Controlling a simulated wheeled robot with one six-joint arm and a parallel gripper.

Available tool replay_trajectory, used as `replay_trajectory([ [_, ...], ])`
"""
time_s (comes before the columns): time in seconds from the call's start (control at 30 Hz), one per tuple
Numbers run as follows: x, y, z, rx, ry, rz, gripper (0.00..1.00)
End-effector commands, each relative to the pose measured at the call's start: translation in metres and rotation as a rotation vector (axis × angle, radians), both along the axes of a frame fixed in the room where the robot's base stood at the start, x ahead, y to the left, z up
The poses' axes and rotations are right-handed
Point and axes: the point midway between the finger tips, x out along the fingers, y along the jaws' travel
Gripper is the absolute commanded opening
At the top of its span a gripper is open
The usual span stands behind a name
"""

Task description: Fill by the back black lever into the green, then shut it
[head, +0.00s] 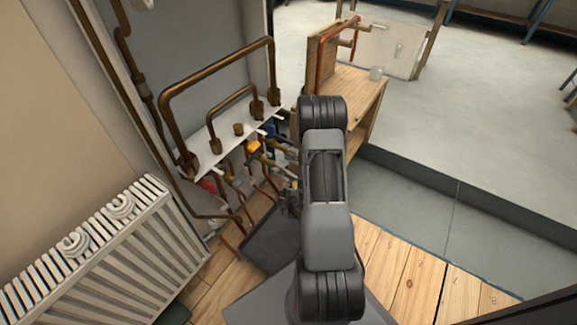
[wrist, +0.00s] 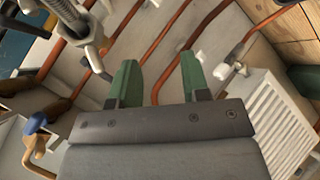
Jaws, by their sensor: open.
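A cluster of valves and copper pipes sits below a white shelf in the head view, with a blue handle (head: 269,127) and a yellow valve part (head: 253,146) in it. I cannot single out the back black lever or a gauge with a green zone; my arm covers part of the cluster. My gripper (head: 289,203) is beside the lower pipes, mostly hidden by my arm. In the wrist view its green fingers (wrist: 159,68) are spread apart with nothing between them, above copper pipes (wrist: 175,45). A blue handle (wrist: 37,122) shows at lower left there.
Thick brown pipes (head: 215,72) rise from the white shelf (head: 203,150). A red part (head: 208,185) is below it. A white radiator (head: 90,262) stands at left. A wooden bench (head: 362,92) is behind my arm. Open floor (head: 480,120) lies to the right.

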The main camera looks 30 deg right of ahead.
Motion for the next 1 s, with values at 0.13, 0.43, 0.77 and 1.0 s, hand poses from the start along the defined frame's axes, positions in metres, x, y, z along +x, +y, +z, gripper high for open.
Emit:
replay_trajectory([
  [0.13, -0.008, -0.005, 0.012, 0.071, 0.141, -0.102, 0.43],
  [0.43, -0.027, -0.010, 0.054, 0.189, 0.388, -0.349, 0.43],
  [0.77, -0.044, -0.005, 0.121, 0.272, 0.550, -0.590, 0.43],
  [1.0, -0.054, 0.004, 0.169, 0.318, 0.624, -0.730, 0.43],
])
